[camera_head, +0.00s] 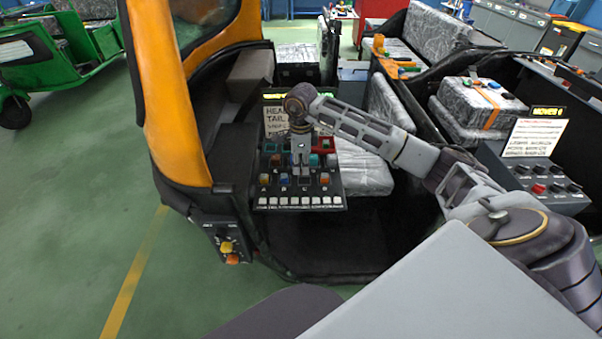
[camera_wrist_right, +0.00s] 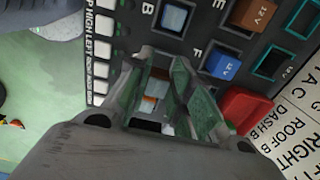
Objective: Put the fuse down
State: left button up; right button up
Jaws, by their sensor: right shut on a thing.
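My right gripper (camera_head: 302,168) reaches down over the dark fuse panel (camera_head: 262,198). In the right wrist view the panel (camera_wrist_right: 195,45) lies just beyond its fingers (camera_wrist_right: 158,75). The fingers are shut on a small fuse (camera_wrist_right: 152,102), mostly hidden between them, with orange and pale parts showing. I cannot tell whether the fuse touches the panel. A blue fuse (camera_wrist_right: 173,18) sits by the letter B, another blue one (camera_wrist_right: 224,63) by F, and an orange one (camera_wrist_right: 252,14) nearby. My left gripper is not in view.
A red part (camera_wrist_right: 246,108) stands close beside the fingers. A row of white switches (camera_head: 300,201) lines the panel's front edge. The orange cab frame (camera_head: 168,100) rises to the left. A seat (camera_head: 360,170) lies to the right. The green floor (camera_head: 75,190) at left is clear.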

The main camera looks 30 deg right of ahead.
jog(key=shift+f, duration=0.85)
notch_tip(320, 180, down, 2)
jog(key=shift+f, duration=0.35)
jog(key=o, duration=0.6)
jog(key=shift+o, duration=0.4)
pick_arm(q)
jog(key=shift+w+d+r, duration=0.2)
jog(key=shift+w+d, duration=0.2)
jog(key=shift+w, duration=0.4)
